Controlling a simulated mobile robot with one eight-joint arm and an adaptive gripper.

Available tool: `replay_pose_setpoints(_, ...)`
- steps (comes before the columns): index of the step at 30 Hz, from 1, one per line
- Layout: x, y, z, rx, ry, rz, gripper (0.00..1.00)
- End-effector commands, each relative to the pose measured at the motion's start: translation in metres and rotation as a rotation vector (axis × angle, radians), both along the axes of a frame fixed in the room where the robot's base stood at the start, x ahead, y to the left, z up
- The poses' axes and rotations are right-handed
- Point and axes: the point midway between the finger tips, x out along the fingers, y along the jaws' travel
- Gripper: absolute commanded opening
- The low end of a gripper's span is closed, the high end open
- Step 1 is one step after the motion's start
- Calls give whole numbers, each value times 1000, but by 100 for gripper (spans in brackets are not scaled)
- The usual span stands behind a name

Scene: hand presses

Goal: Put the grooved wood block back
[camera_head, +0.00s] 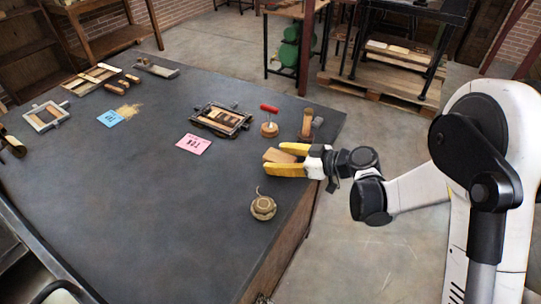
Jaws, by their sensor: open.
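A light wood block (278,156) lies at the right part of the dark table, between the yellow fingers of my gripper. It is probably the grooved wood block, but grooves are too small to make out. My gripper (285,160) reaches in from the right, with its fingers open on either side of the block. I cannot tell whether a finger touches it. A dark frame (221,118) with wooden pieces inside lies on the table to the upper left of the block.
A red-handled tool (269,121) and an upright wooden piece (306,123) stand behind my gripper. A round tan object (263,207) sits in front. A pink card (193,144) and a blue card (110,118) lie leftward. The table's front middle is clear.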

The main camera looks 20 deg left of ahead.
Motion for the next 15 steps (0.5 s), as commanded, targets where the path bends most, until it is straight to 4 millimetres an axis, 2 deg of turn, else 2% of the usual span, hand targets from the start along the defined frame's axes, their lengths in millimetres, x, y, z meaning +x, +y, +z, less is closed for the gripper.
replay_pose_setpoints(3,-1,-28,15,1,0,-4,63)
replay_pose_setpoints(9,-5,-65,29,0,0,-3,63)
replay_pose_setpoints(15,-7,-82,35,0,-1,-1,63)
